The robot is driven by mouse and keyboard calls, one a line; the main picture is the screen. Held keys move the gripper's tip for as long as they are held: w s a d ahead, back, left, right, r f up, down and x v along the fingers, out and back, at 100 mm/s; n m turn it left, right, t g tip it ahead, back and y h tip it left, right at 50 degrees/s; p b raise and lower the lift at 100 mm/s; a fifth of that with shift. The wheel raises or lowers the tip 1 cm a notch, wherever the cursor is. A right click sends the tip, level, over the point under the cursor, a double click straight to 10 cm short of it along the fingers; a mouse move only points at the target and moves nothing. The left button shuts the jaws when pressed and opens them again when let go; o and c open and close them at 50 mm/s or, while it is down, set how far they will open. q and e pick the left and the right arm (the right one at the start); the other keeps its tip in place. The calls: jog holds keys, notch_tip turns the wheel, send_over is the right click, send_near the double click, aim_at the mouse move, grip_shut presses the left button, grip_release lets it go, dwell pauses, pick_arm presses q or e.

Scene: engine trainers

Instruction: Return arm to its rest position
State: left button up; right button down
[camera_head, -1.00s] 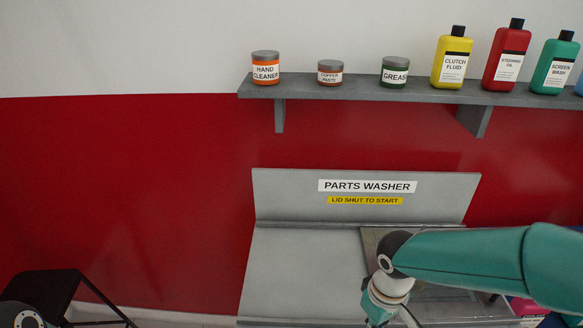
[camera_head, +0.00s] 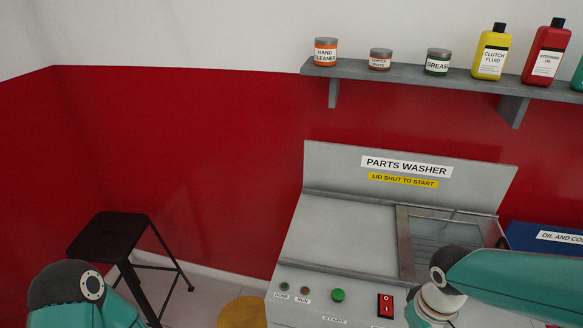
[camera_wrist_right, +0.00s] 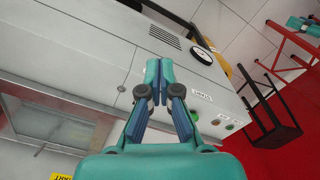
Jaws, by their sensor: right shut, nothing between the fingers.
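My right gripper (camera_wrist_right: 160,70) shows in the right wrist view, its two fingers closed together at the tips and empty. It is over the front part of the grey parts washer, which also shows in the head view (camera_head: 340,235). In the head view my right arm (camera_head: 520,280) comes in from the right, across the washer's right side; its gripper is below the frame. A rounded part of my left arm (camera_head: 65,295) shows at the lower left; the left gripper is out of frame.
A black stool (camera_head: 108,236) stands left of the washer. The washer's front has a green start button (camera_head: 338,295) and a red switch (camera_head: 385,304). A grey shelf (camera_head: 400,78) with tins and bottles hangs above. A blue bin (camera_head: 545,245) is at the right.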

jog(key=s+a+f+m+y, duration=0.1)
jog(key=s+a+f, duration=0.1)
jog(key=f, duration=0.6)
jog(key=s+a+f+m+y, duration=0.1)
jog(key=s+a+f+m, duration=0.1)
jog(key=a+f, duration=0.3)
jog(key=s+a+f+m+y, duration=0.2)
jog(key=s+a+f, duration=0.2)
jog(key=f, duration=0.7)
jog(key=shift+s+a+f+t, duration=0.2)
jog(key=shift+s+f+t, duration=0.05)
jog(key=shift+t, duration=0.05)
